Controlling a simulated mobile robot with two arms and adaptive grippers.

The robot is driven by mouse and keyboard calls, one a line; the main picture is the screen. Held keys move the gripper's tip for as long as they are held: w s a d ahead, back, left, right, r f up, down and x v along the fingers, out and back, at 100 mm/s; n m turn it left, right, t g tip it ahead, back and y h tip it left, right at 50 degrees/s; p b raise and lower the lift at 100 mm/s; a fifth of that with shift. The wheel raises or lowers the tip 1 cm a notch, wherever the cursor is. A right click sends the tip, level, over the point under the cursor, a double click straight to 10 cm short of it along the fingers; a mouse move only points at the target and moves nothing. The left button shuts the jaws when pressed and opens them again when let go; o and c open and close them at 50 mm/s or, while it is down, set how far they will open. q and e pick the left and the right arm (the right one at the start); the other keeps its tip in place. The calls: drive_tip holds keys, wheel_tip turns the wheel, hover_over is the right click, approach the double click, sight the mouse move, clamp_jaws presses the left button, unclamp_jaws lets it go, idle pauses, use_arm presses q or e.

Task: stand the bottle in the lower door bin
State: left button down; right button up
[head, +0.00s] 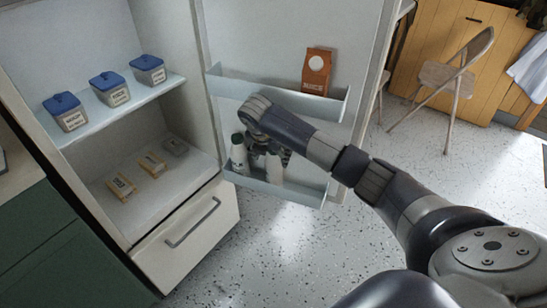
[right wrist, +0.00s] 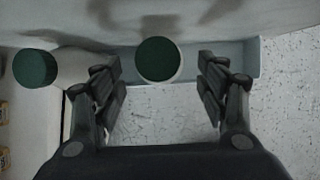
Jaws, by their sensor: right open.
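A white bottle (head: 274,168) stands in the lower door bin (head: 300,192) of the open fridge, partly hidden by my right gripper. In the right wrist view its dark green cap (right wrist: 158,59) shows between the two fingers, with a gap on each side. My right gripper (head: 268,154) is open around it, reaching down from above; the fingers (right wrist: 160,82) do not appear to touch it. A second white bottle (head: 238,153) with a green cap stands to its left in the same bin; its cap (right wrist: 35,68) also shows in the right wrist view. My left gripper is not in view.
Blue-lidded tubs (head: 109,88) stand on the fridge shelf, with small packs (head: 121,187) below. A folding chair (head: 450,78) stands beyond the door. The speckled floor is clear.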

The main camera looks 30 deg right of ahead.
drive_tip(key=shift+s+a+r, duration=0.1)
drive_tip(key=shift+a, duration=0.2)
drive_tip(key=s+a+f+n+y, duration=0.1)
drive_tip(key=a+f+y, duration=0.3)
drive_tip(key=a, duration=0.4)
drive_tip(key=s+a+f+n+y, duration=0.1)
drive_tip(key=a+f+n+y, duration=0.2)
drive_tip(key=a, duration=0.5)
drive_tip(key=s+a+r+m+t+y, duration=0.1)
drive_tip(key=a+r+m+t+y, duration=0.15)
drive_tip(key=a+y, duration=0.35)
drive_tip(key=a+r+m+t+y, duration=0.2)
drive_tip(key=a+m+t+y, duration=0.15)
drive_tip(key=a, duration=0.35)
drive_tip(key=s+d+f+m+t+h, duration=0.2)
drive_tip(key=s+d+f+m+h, duration=0.1)
drive_tip(key=d+f+m+h, duration=0.4)
drive_tip(key=s+d+f+m+t+h, duration=0.25)
drive_tip(key=d+f+m+h, duration=0.25)
drive_tip(key=d+f+m, duration=0.35)
drive_tip(key=s+f+m+g, duration=0.2)
drive_tip(key=s+f+g, duration=0.3)
drive_tip(key=s, duration=0.9)
drive_tip(key=s+f+m+g, duration=0.3)
drive_tip(key=s+f+g, duration=0.3)
drive_tip(key=s+f, duration=0.6)
drive_tip(key=shift+s+d+f+m+h, duration=0.2)
drive_tip(key=shift+s+d+m+h, duration=0.2)
drive_tip(key=shift+s, duration=0.85)
drive_tip(key=shift+d, duration=0.1)
